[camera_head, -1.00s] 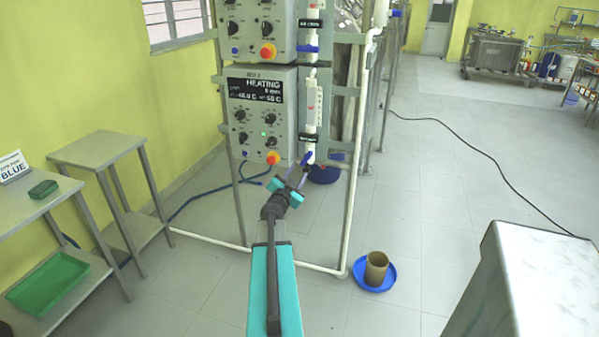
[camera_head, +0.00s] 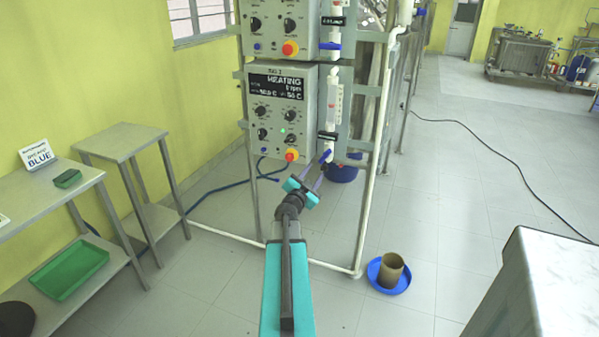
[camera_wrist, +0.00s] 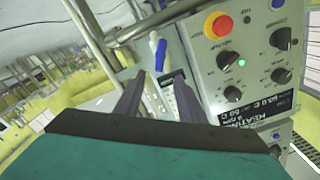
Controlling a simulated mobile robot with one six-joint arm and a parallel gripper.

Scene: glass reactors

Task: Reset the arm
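My teal arm reaches forward in the head view, and my gripper (camera_head: 314,181) is at its end, just in front of the reactor rack. In the wrist view, the two dark fingers of my gripper (camera_wrist: 157,92) stand apart with nothing between them. A blue valve handle (camera_head: 326,156) on the white vertical pipe is close beyond the fingertips. It also shows in the wrist view (camera_wrist: 161,53), past the gap between the fingers. Whether a finger touches it I cannot tell.
The control box (camera_head: 283,117) with its HEATING display is close behind my gripper. A brown container (camera_head: 391,270) stands on a blue dish (camera_head: 389,287) on the floor. Steel tables (camera_head: 120,140) are at left, and a pale bench (camera_head: 565,270) at right. Open floor lies beyond.

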